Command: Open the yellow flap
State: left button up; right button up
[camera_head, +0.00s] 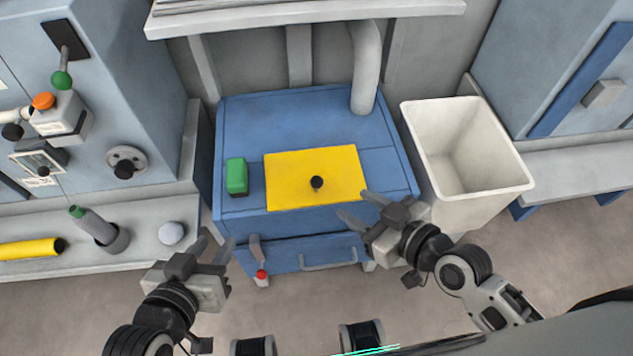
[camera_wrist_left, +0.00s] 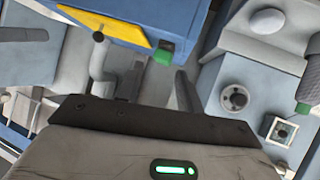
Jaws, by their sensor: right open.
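The yellow flap (camera_head: 290,190) lies flat in the top of the blue cabinet (camera_head: 300,115), with a black knob (camera_head: 316,182) near its middle. Part of the flap also shows at the top of the left wrist view (camera_wrist_left: 112,22). My right gripper (camera_head: 357,206) is open and empty beside the flap's front right corner, apart from the knob. My left gripper (camera_head: 213,248) is open and empty, in front of the cabinet's left side and away from the flap.
A green block (camera_head: 236,176) sits left of the flap. A white bin (camera_head: 468,150) stands right of the cabinet. A grey pipe (camera_head: 366,65) rises behind the flap. The left bench (camera_head: 140,250) holds a grey bottle (camera_head: 95,228) and a yellow cylinder (camera_head: 30,249).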

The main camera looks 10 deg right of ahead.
aim_at(321, 185)
jog(key=b+x, duration=0.1)
jog(key=x, duration=1.1)
jog(key=shift+w+a+f, duration=0.1)
jog(key=shift+w+f, duration=0.05)
jog(key=shift+w, duration=0.1)
pick_arm(q)
jog(key=shift+w+f, duration=0.1)
jog(key=shift+f, duration=0.15)
